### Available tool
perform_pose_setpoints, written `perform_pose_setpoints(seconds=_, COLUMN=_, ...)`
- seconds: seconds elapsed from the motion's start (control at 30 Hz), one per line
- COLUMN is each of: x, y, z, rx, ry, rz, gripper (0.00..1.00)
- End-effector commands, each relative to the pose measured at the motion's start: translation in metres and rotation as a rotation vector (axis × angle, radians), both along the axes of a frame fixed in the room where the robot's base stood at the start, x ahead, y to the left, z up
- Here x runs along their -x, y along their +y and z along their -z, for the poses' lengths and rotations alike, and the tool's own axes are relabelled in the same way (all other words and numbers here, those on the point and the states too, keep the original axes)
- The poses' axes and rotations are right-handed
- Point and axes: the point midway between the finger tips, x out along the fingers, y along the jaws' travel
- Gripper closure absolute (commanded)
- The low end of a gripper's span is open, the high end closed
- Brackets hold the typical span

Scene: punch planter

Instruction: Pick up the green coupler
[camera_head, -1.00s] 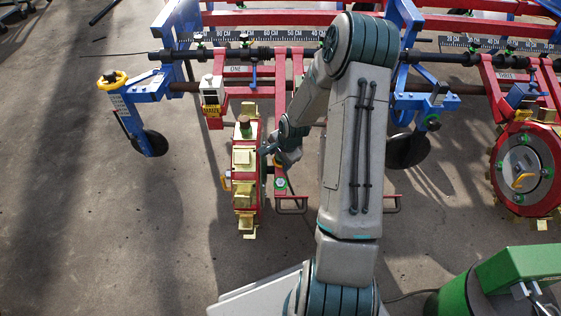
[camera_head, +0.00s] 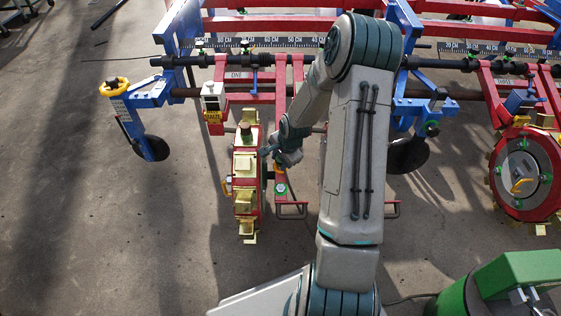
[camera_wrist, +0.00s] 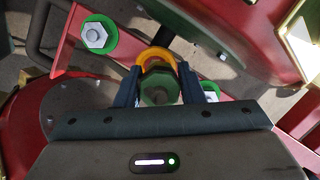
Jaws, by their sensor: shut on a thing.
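In the wrist view the green coupler (camera_wrist: 160,88) is a dark green, nut-like piece between the two dark fingers of my gripper (camera_wrist: 159,86). My gripper is shut on it. A yellow-orange ring (camera_wrist: 156,56) shows just beyond the coupler; I cannot tell whether they are joined. In the head view my gripper (camera_head: 280,161) is just right of the red wheel with yellow cups (camera_head: 246,183). The coupler itself is not clearly visible there.
A red bracket with a green-ringed bolt (camera_wrist: 97,35) is close at the upper left in the wrist view. A red handle frame (camera_head: 291,211) stands below my gripper in the head view. The floor (camera_head: 120,240) at lower left is clear.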

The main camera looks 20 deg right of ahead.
Motion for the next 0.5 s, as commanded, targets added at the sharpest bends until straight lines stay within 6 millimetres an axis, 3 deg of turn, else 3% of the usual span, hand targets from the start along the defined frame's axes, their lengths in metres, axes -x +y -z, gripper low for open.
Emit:
perform_pose_setpoints(seconds=0.07, x=-0.001, y=-0.001, z=-0.023, rx=0.002, ry=-0.005, rz=0.0, gripper=0.97)
perform_pose_setpoints(seconds=0.5, x=0.046, y=-0.072, z=-0.072, rx=0.0, ry=0.0, rz=0.006, gripper=0.97)
